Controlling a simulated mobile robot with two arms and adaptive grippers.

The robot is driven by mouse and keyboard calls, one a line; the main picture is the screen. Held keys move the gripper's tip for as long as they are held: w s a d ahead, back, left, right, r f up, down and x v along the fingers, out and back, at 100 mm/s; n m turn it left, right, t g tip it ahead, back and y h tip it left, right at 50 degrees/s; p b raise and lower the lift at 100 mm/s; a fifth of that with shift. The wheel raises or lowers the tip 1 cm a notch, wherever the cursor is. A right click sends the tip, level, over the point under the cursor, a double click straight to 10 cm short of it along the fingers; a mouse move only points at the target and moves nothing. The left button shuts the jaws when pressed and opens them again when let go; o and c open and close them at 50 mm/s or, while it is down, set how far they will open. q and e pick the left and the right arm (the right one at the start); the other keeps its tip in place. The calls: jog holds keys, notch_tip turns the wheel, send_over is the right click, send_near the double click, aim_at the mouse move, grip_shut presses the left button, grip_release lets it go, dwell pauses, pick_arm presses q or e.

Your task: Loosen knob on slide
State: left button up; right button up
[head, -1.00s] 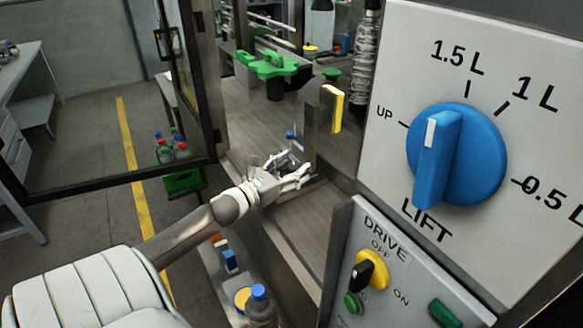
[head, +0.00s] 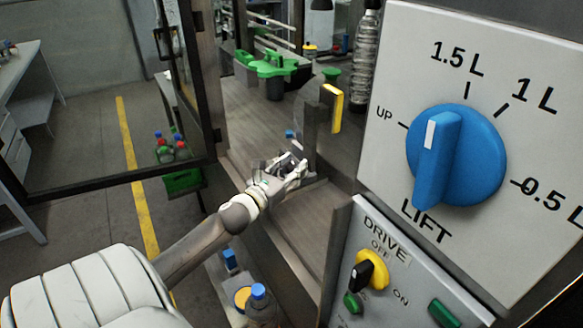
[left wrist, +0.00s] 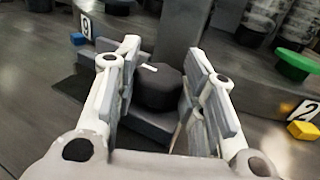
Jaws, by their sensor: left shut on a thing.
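The dark knob (left wrist: 158,87) sits on a grey slide block (left wrist: 147,130) in the left wrist view. It has a short white mark on top. My left gripper (left wrist: 163,72) has one finger on each side of the knob and is shut on it. In the head view the left gripper (head: 292,168) is over the machine bed beside the upright plate, and its fingers hide the knob there. My right gripper is not in view.
A metal post with a yellow block (head: 332,108) stands behind the gripper. A green star wheel (head: 273,63) is farther back. The blue lift dial (head: 456,155) and drive panel (head: 385,262) are at right. An open door frame (head: 110,183) is at left.

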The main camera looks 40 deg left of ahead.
pick_arm(q)
jog(key=n+y, duration=0.2)
jog(key=g+y, duration=0.1)
jog(key=y, duration=0.1)
jog(key=shift+w+d+n, duration=0.1)
jog(key=shift+d+n, duration=0.15)
jog(key=shift+n, duration=0.15)
jog(key=n+g+y, duration=0.1)
jog(key=y, duration=0.1)
jog(key=n+g+y, duration=0.1)
jog(key=n+y, duration=0.1)
jog(key=shift+w+d+n+g+y, duration=0.1)
jog(key=shift+d+n+g+y, duration=0.1)
jog(key=shift+n+g+y, duration=0.15)
jog(key=n+g+y+b, duration=0.1)
jog(key=n+g+y, duration=0.2)
jog(key=y, duration=0.1)
jog(key=shift+w+d+g, duration=0.1)
jog(key=shift+w+g, duration=0.05)
jog(key=shift+g, duration=0.2)
jog(key=shift+w+n+g+y+b, duration=0.15)
jog(key=shift+n+g+y, duration=0.3)
jog(key=shift+n+g, duration=0.35)
jog(key=shift+s+n+g+y+b, duration=0.15)
jog(key=shift+n+g+y, duration=0.35)
jog(key=shift+g, duration=0.5)
jog(key=shift+w, duration=0.1)
